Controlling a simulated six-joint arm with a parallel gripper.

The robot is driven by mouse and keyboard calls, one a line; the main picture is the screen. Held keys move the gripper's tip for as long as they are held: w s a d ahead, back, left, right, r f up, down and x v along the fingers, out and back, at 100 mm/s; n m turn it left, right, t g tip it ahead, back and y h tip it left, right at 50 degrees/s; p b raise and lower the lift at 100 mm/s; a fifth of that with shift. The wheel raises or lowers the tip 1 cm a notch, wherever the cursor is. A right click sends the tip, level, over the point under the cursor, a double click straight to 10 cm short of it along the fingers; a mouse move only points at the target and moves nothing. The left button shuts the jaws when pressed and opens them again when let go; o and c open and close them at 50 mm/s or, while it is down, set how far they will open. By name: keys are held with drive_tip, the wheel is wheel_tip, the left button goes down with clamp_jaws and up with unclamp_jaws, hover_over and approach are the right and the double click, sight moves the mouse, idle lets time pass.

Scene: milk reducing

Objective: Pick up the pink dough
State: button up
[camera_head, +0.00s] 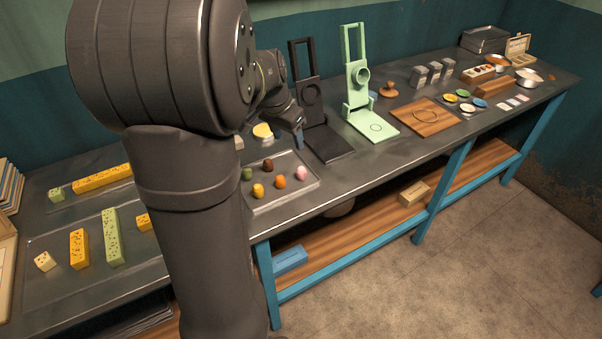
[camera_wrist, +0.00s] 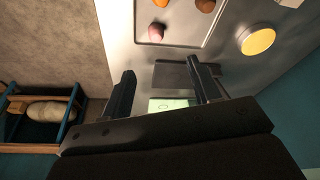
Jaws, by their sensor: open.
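The pink dough (camera_head: 302,173) is a small round ball at the right side of a metal tray (camera_head: 270,203) on the dark bench. In the wrist view the pink dough (camera_wrist: 156,32) lies near the top, close to the tray's edge. My gripper (camera_head: 299,138) is above the bench near the black press, behind the pink dough in the head view. In the wrist view my gripper (camera_wrist: 162,74) has its two fingers spread wide with nothing between them. The pink dough lies beyond the fingertips, apart from them.
Brown (camera_head: 268,165), orange (camera_head: 281,182), yellow (camera_head: 258,190) and green (camera_head: 247,174) dough balls share the tray. A black press (camera_head: 328,143) and a green press (camera_head: 365,118) stand to the right. A yellow round piece (camera_head: 262,130) sits behind the tray.

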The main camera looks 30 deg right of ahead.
approach(300, 169)
drive_tip(key=x, duration=0.5)
drive_tip(key=shift+w+a+f, duration=0.1)
drive_tip(key=shift+w+f, duration=0.05)
drive_tip(key=shift+w, duration=0.2)
drive_tip(key=shift+s+x, duration=0.15)
drive_tip(key=shift+x, duration=1.2)
drive_tip(key=shift+s+x, duration=0.1)
drive_tip(key=shift+x, duration=1.2)
drive_tip(key=shift+c, duration=0.5)
drive_tip(key=c, duration=1)
